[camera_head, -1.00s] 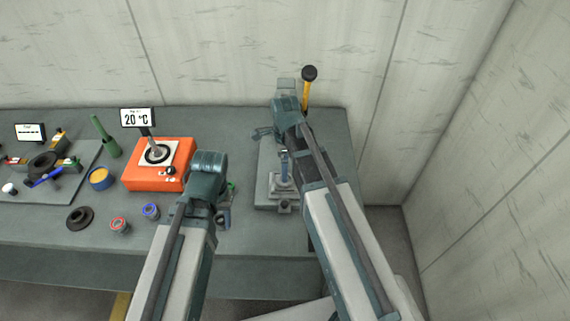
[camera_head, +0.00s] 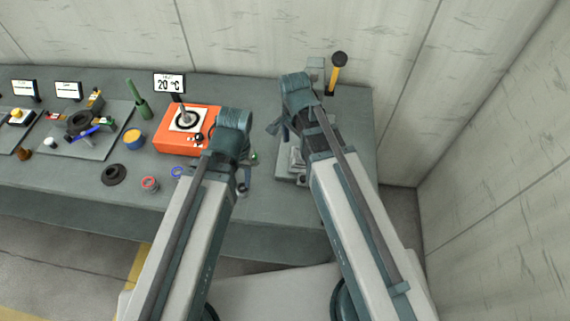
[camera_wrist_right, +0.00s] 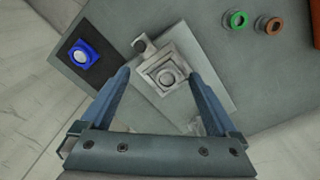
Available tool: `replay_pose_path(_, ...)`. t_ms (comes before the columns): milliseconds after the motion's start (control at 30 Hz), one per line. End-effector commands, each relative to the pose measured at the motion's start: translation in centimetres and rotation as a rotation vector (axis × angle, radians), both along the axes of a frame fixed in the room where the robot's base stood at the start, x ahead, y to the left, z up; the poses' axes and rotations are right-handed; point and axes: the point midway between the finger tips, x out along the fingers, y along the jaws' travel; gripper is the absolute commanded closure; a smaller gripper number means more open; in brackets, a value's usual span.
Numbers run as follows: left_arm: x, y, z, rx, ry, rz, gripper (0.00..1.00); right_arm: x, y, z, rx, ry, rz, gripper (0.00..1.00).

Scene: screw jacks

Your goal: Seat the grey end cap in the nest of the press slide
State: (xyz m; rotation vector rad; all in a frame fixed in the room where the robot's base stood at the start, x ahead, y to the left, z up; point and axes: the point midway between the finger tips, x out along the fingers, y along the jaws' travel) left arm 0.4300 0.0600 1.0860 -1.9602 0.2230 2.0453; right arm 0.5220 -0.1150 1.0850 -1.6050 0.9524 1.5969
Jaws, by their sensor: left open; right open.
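The press (camera_head: 287,176) stands at the right end of the bench, largely hidden by my right arm in the head view. In the right wrist view its pale grey slide block (camera_wrist_right: 181,54) has a square stepped nest with a round grey feature in its middle; I cannot tell whether this is the end cap or part of the nest. I cannot pick out a loose grey end cap for certain. My right gripper (camera_wrist_right: 157,75) is open and empty, its fingers on either side of the block in the picture. My left gripper (camera_head: 243,182) is open, left of the press, its fingers partly hidden.
A yellow lever with a black knob (camera_head: 335,75) rises behind my right arm. An orange box (camera_head: 175,139) with a "20 °C" display stands left of my left arm. A blue part on a dark pad (camera_wrist_right: 82,52) and a green ring (camera_wrist_right: 237,19) flank the press in the wrist view.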

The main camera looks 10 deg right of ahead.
Motion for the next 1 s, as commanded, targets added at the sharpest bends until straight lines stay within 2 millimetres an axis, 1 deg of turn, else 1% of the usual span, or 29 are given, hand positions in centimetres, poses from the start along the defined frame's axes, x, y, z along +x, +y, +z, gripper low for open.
replay_pose_path(33,0.0,0.0,0.0,0.000,0.000,0.000,0.50,-1.7,1.0,0.0,-0.005,0.010,0.162,0.05)
replay_pose_path(200,0.0,0.0,0.0,0.000,0.000,0.000,0.50,-5.3,3.3,0.1,-0.020,0.047,0.698,0.05)
replay_pose_path(300,0.0,0.0,0.0,0.000,0.000,0.000,0.50,-6.9,4.3,0.1,-0.024,0.067,0.957,0.05)
replay_pose_path(400,0.0,0.0,0.0,0.000,0.000,0.000,0.50,-8.1,4.9,0.1,-0.028,0.085,1.152,0.05)
replay_pose_path(500,0.0,0.0,0.0,0.000,0.000,0.000,0.50,-8.9,5.3,0.1,-0.030,0.098,1.279,0.05)
replay_pose_path(600,0.0,0.0,0.0,0.000,0.000,0.000,0.50,-9.2,5.5,0.1,-0.030,0.105,1.343,0.05)
replay_pose_path(900,0.0,0.0,0.0,0.000,0.000,0.000,0.50,-9.2,5.5,0.1,-0.030,0.106,1.360,0.05)
replay_pose_path(1000,0.0,0.0,-0.5,0.000,0.000,-0.001,0.50,-9.2,5.5,-0.4,-0.030,0.106,1.360,0.05)
